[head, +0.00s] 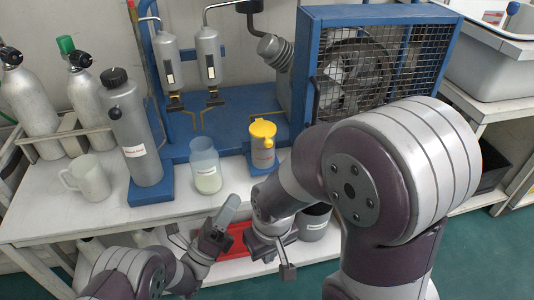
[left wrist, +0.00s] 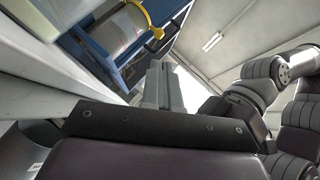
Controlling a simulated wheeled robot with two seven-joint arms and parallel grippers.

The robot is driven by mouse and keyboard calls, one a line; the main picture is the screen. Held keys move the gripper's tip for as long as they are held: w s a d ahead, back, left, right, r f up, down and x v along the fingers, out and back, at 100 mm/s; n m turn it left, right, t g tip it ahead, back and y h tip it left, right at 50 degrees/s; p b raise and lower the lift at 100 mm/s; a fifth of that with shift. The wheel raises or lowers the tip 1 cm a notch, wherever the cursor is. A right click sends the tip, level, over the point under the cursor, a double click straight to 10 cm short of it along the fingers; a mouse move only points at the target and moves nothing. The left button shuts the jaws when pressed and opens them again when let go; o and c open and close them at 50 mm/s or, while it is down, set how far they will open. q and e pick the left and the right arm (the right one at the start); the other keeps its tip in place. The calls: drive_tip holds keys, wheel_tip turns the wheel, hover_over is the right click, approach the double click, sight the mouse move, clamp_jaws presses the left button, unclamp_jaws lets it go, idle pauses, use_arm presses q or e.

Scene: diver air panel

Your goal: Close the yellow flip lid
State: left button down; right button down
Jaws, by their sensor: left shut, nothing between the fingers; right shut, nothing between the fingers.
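The yellow flip lid (head: 263,128) tops a small grey canister (head: 262,157) with a red-marked label, at the front of the blue panel. From above the lid covers much of the canister's mouth; I cannot tell whether it is fully down. In the left wrist view the yellow lid (left wrist: 155,43) shows at the upper middle, beside the canister's pale side (left wrist: 112,32). My left gripper (head: 231,205) is shut and empty, in front of the canister and to its left, apart from it. My right gripper (head: 287,268) is shut and empty, lower, in front of the shelf.
A clear jar (head: 205,168) stands left of the canister. A grey cylinder (head: 132,130) and a mug (head: 87,177) are further left. A caged fan (head: 365,65) stands behind right. A red tray (head: 236,240) and a grey bucket (head: 314,222) are below. My right arm hides the table's right part.

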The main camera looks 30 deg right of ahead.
sight(257, 130)
use_arm(q)
drive_tip(key=b+x, duration=0.1)
drive_tip(key=x, duration=1.1)
drive_tip(key=shift+r, duration=0.15)
wheel_tip(257, 130, up, 8)
drive_tip(key=w+n+t+y+p, duration=0.1)
drive_tip(key=n+t+y+p, duration=0.1)
drive_tip(key=n+y+p, duration=0.5)
drive_tip(key=shift+d+n+t+p, duration=0.25)
drive_tip(key=shift+n+p, duration=0.75)
drive_tip(key=shift+p, duration=2.1)
drive_tip(key=shift+w, duration=0.2)
